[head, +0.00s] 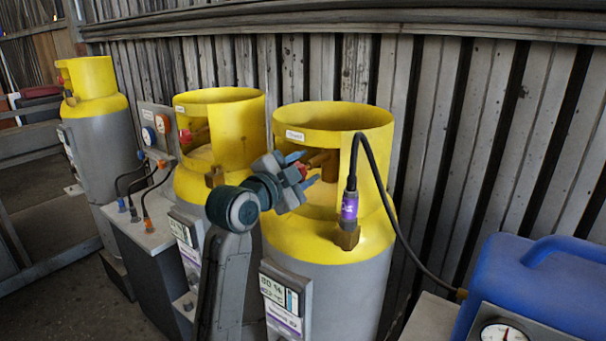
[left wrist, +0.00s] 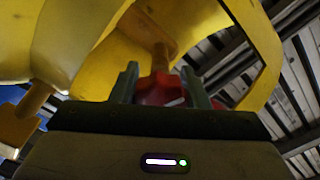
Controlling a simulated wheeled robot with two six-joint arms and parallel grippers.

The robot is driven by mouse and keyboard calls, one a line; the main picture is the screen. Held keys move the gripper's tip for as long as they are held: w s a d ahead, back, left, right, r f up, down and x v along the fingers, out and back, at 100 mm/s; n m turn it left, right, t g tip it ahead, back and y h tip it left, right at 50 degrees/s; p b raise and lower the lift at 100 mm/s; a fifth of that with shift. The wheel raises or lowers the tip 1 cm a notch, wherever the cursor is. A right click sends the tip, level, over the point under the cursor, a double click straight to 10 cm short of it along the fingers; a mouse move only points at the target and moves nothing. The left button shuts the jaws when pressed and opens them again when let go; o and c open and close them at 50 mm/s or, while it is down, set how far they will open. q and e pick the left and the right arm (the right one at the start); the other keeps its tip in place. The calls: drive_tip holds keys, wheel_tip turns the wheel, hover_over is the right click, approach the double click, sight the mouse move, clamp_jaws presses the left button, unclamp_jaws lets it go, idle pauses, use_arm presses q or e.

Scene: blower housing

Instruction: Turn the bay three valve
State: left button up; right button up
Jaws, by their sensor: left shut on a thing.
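The nearest cylinder (head: 330,262) is grey with a yellow top and an open yellow collar (head: 335,116); it is third from the left. The small label on its collar is too small to read. Its valve has a red handwheel (head: 303,170) on a brass stem, inside the collar opening. My left gripper (head: 303,174) reaches in from the left and is shut on the red handwheel. In the left wrist view the handwheel (left wrist: 158,90) sits between the two fingers, with the brass stem (left wrist: 160,57) beyond it. My right gripper is not in view.
Two similar cylinders stand left, the middle one (head: 222,100) close by and another (head: 92,80) farther. A gauge panel (head: 157,130) stands between them. A blue case (head: 530,285) fills the lower right.

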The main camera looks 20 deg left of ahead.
use_arm(q)
drive_tip(key=m+b, duration=0.1)
drive_tip(key=m, duration=0.2)
drive_tip(key=shift+f+m, duration=0.1)
drive_tip(key=shift+m, duration=0.2)
drive_tip(key=m+b, duration=0.2)
drive_tip(key=m, duration=0.2)
drive_tip(key=shift+m, duration=0.3)
drive_tip(key=m+b, duration=0.1)
drive_tip(key=m, duration=0.2)
drive_tip(key=shift+b, duration=0.35)
drive_tip(key=shift+m+b, duration=0.4)
drive_tip(key=shift+m, duration=1.2)
drive_tip(key=o, duration=1)
drive_tip(key=shift+c, duration=0.2)
